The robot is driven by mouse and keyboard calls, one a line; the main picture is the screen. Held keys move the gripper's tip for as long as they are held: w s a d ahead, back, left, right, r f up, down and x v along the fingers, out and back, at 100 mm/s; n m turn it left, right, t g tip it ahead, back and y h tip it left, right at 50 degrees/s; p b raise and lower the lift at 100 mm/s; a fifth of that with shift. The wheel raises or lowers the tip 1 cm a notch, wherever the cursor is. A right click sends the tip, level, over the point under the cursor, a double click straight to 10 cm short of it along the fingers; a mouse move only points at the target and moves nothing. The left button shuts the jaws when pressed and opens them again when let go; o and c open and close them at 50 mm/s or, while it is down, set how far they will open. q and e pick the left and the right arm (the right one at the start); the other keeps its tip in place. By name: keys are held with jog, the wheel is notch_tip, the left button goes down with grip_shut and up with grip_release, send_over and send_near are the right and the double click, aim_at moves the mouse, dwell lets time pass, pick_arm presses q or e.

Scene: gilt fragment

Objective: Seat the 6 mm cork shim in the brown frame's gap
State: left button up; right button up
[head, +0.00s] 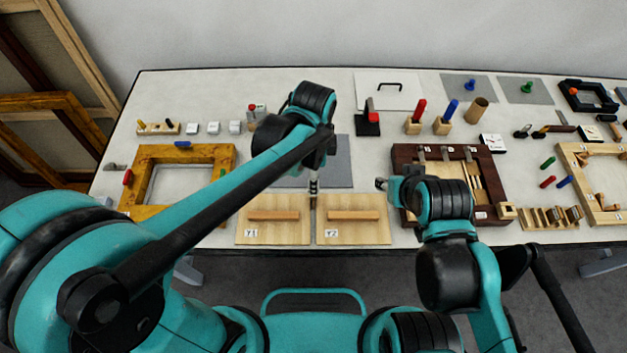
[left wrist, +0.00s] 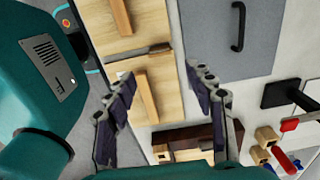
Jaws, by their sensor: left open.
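The brown frame (head: 489,172) lies on the table right of centre, with grey metal tabs along its far side and pale strips inside. Part of it also shows in the left wrist view (left wrist: 219,131). My left gripper (head: 313,190) is over the two light wooden panels, left of the frame; in the left wrist view its fingers (left wrist: 165,112) are apart with nothing clearly between them. My right gripper (head: 382,184) is at the frame's left edge; its fingers are too small to read. I cannot single out the 6 mm cork shim; a slotted wooden rack (head: 535,219) holds several small pieces right of the frame.
Panels Y1 (head: 250,234) and Y2 (head: 375,235) have bar handles and lie at the front edge. A yellow frame (head: 226,165) is at left, a pale frame (head: 570,165) at right. A black stand (head: 368,128) and several coloured-handled tools stand behind.

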jog(key=shift+r, duration=0.2)
jog(key=o, duration=0.4)
jog(key=shift+o, duration=0.2)
jog(key=w+a+f+n+g, duration=0.1)
jog(key=a+f+n+g, duration=0.1)
jog(key=a+n, duration=0.3)
jog(key=w+a+f+n+g, duration=0.2)
jog(key=a+f+n, duration=0.2)
jog(key=a+n, duration=0.2)
jog(key=w+a+f+n+g, duration=0.2)
jog(key=a+f+n+g, duration=0.1)
jog(key=a+n, duration=0.3)
jog(key=shift+w+a+n+p, duration=0.2)
jog(key=shift+a+n+p, duration=0.05)
jog(key=shift+n+p, duration=0.15)
jog(key=shift+a+f, duration=0.1)
jog(key=shift+f, duration=0.3)
pick_arm(q)
jog(key=s+a+r+n+t+b, duration=0.1)
jog(key=s+a+n+t, duration=0.1)
jog(key=a+n, duration=0.7)
jog(key=s+a+r+n+t+b, duration=0.2)
jog(key=a+n+t, duration=0.3)
jog(key=a+n, duration=0.3)
jog(key=shift+s+a+r+n, duration=0.2)
jog(key=shift+s+a+n, duration=0.2)
jog(key=shift+s+n, duration=0.15)
pick_arm(e)
jog(key=shift+s+f, duration=0.1)
jog(key=shift+f, duration=3.5)
